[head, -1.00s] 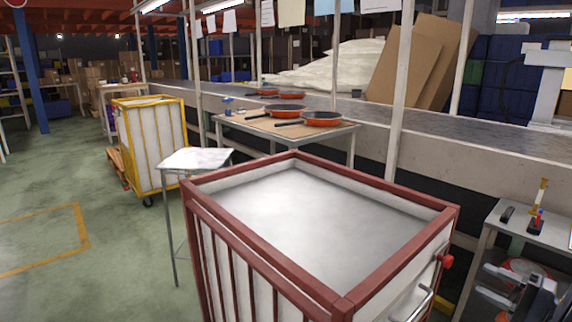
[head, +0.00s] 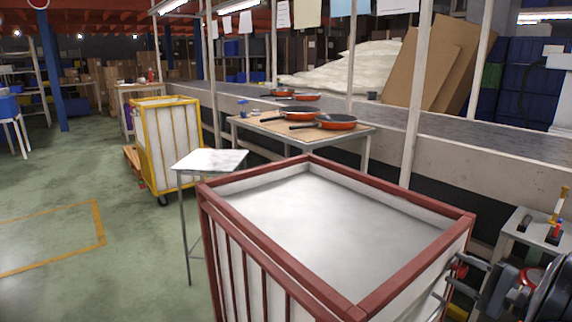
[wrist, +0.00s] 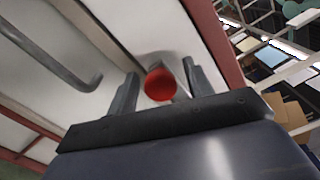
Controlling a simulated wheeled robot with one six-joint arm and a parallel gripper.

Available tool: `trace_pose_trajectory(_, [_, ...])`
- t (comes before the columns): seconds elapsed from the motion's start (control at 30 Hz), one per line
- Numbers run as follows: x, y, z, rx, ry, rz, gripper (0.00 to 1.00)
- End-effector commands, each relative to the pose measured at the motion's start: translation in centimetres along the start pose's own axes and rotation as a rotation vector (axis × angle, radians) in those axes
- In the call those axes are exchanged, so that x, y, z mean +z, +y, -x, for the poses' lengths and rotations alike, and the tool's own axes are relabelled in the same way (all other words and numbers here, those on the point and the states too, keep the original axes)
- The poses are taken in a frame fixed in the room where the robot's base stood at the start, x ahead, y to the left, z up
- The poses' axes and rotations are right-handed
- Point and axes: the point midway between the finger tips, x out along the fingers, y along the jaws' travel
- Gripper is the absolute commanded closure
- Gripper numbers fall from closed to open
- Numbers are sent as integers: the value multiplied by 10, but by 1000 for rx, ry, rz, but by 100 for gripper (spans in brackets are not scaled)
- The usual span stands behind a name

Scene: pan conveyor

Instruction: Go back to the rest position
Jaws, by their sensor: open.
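My gripper (head: 460,267) is at the lower right in the head view, close to the right side of the red-framed cart (head: 420,262). In the wrist view, my gripper (wrist: 160,82) has its two dark fingers apart. A red knob (wrist: 160,84) on the cart's side shows between the fingers. I cannot tell whether the fingers touch it.
A metal handle (wrist: 60,60) sticks out from the cart's side near my gripper. A small table (head: 525,225) stands right of the cart. A table with pans (head: 335,121) and a conveyor (head: 440,135) lie behind. Green floor is clear at left.

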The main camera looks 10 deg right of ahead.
Motion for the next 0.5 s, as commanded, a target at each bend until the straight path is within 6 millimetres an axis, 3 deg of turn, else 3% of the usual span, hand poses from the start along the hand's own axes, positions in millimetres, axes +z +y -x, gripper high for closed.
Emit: trace_pose_trajectory(0.5, [1,-6,0,0,0,-508,51])
